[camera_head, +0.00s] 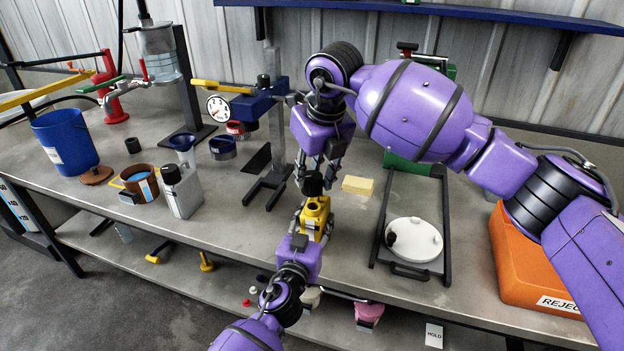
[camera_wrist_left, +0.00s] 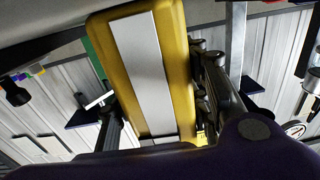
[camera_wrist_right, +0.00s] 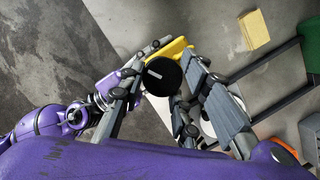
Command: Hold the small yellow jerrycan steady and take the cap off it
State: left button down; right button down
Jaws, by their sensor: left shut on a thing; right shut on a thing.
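The small yellow jerrycan (camera_head: 317,224) is upright above the table's front part, with a dark open neck on top. My left gripper (camera_head: 307,228) is shut on its body. In the left wrist view the jerrycan (camera_wrist_left: 180,75) fills the middle, its pale label facing the camera, with a finger on each side. My right gripper (camera_head: 317,165) points down above the jerrycan, shut on the black cap (camera_head: 312,184). The cap appears just above the neck, apart from it. In the right wrist view the cap (camera_wrist_right: 163,78) sits between the fingers, hiding much of the jerrycan (camera_wrist_right: 178,48).
A yellow sponge-like block (camera_head: 358,186) lies right of the jerrycan. A dark-framed tray (camera_head: 377,235) with a white round lid (camera_head: 420,240) is further right, then an orange reject bin (camera_head: 530,260). A grey jug (camera_head: 185,195) and a blue bucket (camera_head: 65,140) stand left.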

pick_arm(q)
jog(key=c, duration=0.9)
grip_release()
